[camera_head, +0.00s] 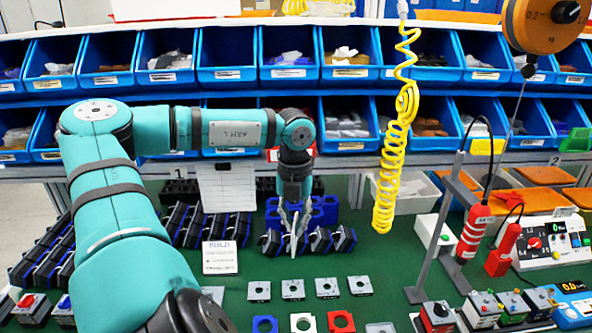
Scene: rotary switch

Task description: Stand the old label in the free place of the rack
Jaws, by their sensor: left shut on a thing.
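My left gripper (293,238) points down over the green table, in front of a blue block with holes (322,208). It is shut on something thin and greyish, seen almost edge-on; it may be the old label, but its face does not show. Several grey square plates with round holes lie in a row in front of the gripper, one of them a grey plate (293,289). Dark blue-edged switch bodies (341,239) stand on both sides of the gripper. I cannot tell which part is the rack or where its free place is. My right gripper is out of view.
A BUILD card (220,257) stands left of the gripper, with a white sheet (227,187) behind it. A yellow coiled hose (396,150) hangs to the right. A red screwdriver (473,232) hangs by a grey stand (440,230). Blue bins line the back.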

